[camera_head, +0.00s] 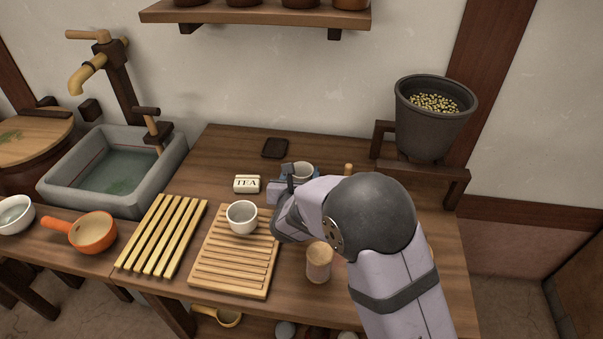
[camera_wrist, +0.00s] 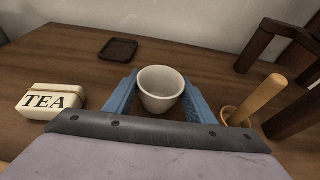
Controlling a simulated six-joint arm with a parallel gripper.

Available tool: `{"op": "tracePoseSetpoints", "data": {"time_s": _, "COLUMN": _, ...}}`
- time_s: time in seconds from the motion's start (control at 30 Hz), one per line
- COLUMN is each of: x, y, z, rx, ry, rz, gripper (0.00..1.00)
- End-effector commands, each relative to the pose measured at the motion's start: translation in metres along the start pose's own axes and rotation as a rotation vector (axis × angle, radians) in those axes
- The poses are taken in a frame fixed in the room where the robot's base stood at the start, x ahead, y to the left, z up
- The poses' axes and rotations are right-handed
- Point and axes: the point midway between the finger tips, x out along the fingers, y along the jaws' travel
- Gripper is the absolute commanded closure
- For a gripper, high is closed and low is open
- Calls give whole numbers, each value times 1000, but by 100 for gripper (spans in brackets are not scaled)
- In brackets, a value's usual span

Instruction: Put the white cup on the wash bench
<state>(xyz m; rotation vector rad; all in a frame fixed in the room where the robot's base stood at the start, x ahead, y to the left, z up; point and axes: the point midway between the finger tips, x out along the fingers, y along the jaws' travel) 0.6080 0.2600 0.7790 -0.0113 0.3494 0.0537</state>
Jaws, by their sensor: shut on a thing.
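A white cup (camera_wrist: 161,90) stands upright between the blue fingers of my gripper (camera_wrist: 160,97) in the wrist view, and the fingers are shut on it. In the head view this cup (camera_head: 303,169) is behind my gripper (camera_head: 301,177), partly hidden by it, over the back part of the table. I cannot tell whether its base touches the wood. Another white cup (camera_head: 242,217) stands on a slatted wooden tray (camera_head: 230,277) to the left of my arm. The wash bench (camera_head: 65,247) is at the left, with a stone basin (camera_head: 165,172) on it.
A tea box (camera_head: 246,184) and a dark coaster (camera_head: 275,148) are left of the held cup. A wooden-handled tool (camera_wrist: 258,98) stands close on its right. An orange pan (camera_head: 92,232), a bowl (camera_head: 14,215) and a slatted rack (camera_head: 160,238) take up room at the left.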

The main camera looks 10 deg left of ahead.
Motion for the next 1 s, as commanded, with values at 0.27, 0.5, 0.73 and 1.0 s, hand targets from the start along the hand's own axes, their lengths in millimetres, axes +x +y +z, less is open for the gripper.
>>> {"op": "tracePoseSetpoints", "data": {"time_s": 0.27, "x": 0, "y": 0, "z": 0, "rx": 0, "ry": 1, "rz": 0, "gripper": 32}}
{"op": "tracePoseSetpoints", "data": {"time_s": 0.5, "x": -1, "y": 0, "z": 3, "rx": 0, "ry": 1, "rz": 0, "gripper": 32}}
{"op": "tracePoseSetpoints", "data": {"time_s": 0.73, "x": -25, "y": 1, "z": 3, "rx": -1, "ry": 1, "rz": 3, "gripper": 32}}
{"op": "tracePoseSetpoints", "data": {"time_s": 1.0, "x": -75, "y": 1, "z": 4, "rx": 0, "ry": -1, "rz": 3, "gripper": 32}}
